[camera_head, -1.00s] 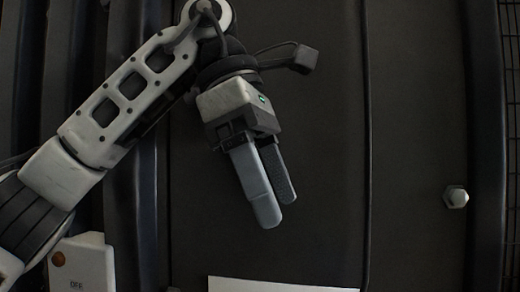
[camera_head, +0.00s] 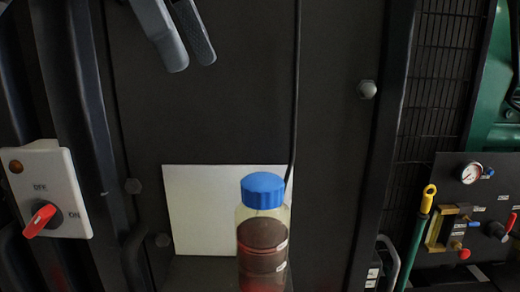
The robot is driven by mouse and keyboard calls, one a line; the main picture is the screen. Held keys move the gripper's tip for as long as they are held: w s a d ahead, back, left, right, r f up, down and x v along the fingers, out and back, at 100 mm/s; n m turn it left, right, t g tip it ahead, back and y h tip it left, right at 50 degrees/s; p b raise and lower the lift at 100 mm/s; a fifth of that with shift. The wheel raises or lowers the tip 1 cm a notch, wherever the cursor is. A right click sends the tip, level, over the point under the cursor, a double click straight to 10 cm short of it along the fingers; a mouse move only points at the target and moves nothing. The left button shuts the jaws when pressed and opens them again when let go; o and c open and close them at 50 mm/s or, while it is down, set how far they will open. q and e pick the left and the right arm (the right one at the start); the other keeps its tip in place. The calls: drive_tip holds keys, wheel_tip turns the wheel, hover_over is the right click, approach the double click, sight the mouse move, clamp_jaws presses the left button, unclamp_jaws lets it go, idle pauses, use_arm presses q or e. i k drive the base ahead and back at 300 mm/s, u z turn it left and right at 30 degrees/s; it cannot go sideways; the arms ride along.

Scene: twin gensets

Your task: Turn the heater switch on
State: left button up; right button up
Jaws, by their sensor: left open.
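A pale switch box (camera_head: 70,190) with a red rotary knob (camera_head: 40,220) is at the left edge. I read an OFF-like label above the knob and ON to its right. The red handle slants, its long end toward the lower left. No heater label is readable on it. The box has a small dark orange round lamp (camera_head: 16,166) at its upper left. My left gripper (camera_head: 193,58) is at the top, fingers pointing down, open and empty, above and to the right of the box and apart from it. My right gripper is not in view.
A bottle with a blue cap (camera_head: 263,191) and dark red liquid stands in front of a white plate (camera_head: 205,212). A gauge panel (camera_head: 470,200) and a yellow-topped green handle (camera_head: 428,200) are at the right. The dark panel between (camera_head: 250,90) is clear.

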sight(46, 216)
drive_tip(key=k, duration=0.95)
